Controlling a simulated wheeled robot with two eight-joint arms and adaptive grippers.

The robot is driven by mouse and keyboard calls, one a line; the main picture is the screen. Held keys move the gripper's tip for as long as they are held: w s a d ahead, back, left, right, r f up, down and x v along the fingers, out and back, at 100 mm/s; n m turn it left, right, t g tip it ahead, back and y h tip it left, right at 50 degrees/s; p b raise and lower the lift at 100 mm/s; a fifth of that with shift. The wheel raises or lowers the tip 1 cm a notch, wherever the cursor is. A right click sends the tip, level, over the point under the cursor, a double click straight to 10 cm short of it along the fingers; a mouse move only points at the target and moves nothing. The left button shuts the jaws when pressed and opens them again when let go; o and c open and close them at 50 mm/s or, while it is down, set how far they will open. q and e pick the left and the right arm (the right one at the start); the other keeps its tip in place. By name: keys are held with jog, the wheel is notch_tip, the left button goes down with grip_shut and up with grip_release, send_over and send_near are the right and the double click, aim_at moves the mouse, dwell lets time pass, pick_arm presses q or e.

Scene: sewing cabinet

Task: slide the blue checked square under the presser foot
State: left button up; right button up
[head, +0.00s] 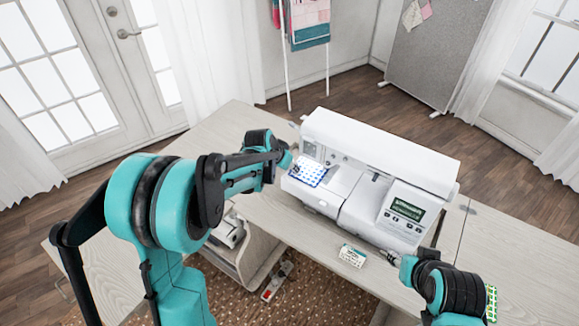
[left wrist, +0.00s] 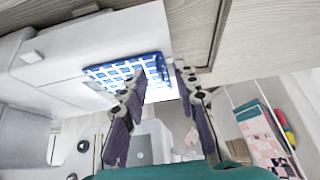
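The blue checked square (head: 307,172) lies on the left end of the white sewing machine's bed, left of the needle area. In the left wrist view the square (left wrist: 110,70) has blue-and-white checks and a blue edge. My left gripper (head: 288,158) is at the square's left side. In the left wrist view its fingers (left wrist: 161,72) are apart, with one fingertip over the square's edge; I see no grip on it. The presser foot is too small to make out under the sewing machine (head: 380,150). My right gripper (head: 393,258) is low beside the machine's front right; its fingers are unclear.
A small white card (head: 352,256) lies on the table (head: 270,215) in front of the machine. A green patterned piece (head: 491,303) shows beside my right arm. The table is clear to the right of the machine. A rack with fabrics (head: 309,20) stands behind.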

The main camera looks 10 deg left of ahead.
pick_arm(q)
jog(key=v, duration=1.2)
dwell(0.3)
